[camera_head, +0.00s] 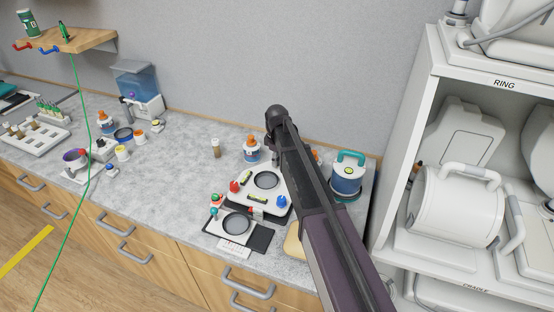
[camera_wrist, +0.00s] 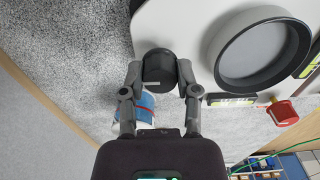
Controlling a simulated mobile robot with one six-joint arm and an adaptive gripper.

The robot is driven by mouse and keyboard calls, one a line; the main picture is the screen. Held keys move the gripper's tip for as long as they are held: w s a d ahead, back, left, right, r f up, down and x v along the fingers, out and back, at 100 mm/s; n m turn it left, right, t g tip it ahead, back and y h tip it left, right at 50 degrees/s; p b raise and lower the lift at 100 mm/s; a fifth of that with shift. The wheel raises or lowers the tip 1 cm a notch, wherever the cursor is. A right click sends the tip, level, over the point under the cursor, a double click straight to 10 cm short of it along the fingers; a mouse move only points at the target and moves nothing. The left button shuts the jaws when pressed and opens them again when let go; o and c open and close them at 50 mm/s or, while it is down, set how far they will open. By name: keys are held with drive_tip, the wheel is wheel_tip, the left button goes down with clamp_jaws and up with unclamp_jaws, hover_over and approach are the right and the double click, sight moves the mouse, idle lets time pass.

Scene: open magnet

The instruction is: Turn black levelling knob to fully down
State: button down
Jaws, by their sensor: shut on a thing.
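In the wrist view a black levelling knob (camera_wrist: 158,66) stands at the corner of a white plate (camera_wrist: 185,22). My gripper (camera_wrist: 158,78) is shut on this knob, one finger on each side. The plate carries a round grey ring and green spirit levels (camera_wrist: 232,100). A red knob (camera_wrist: 283,112) is at another corner. In the head view the white plate (camera_head: 242,200) lies on the counter with the red knob (camera_head: 234,187) and a blue knob (camera_head: 282,202). My arm hides the black knob and my gripper there.
An orange-capped bottle (camera_head: 251,150) stands close behind the plate; its blue and white body shows below my gripper in the wrist view (camera_wrist: 145,104). A teal-lidded jar (camera_head: 347,176) and white shelves (camera_head: 400,180) are to the right.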

drive_tip(key=shift+s+m, duration=0.1)
drive_tip(key=shift+m, duration=0.2)
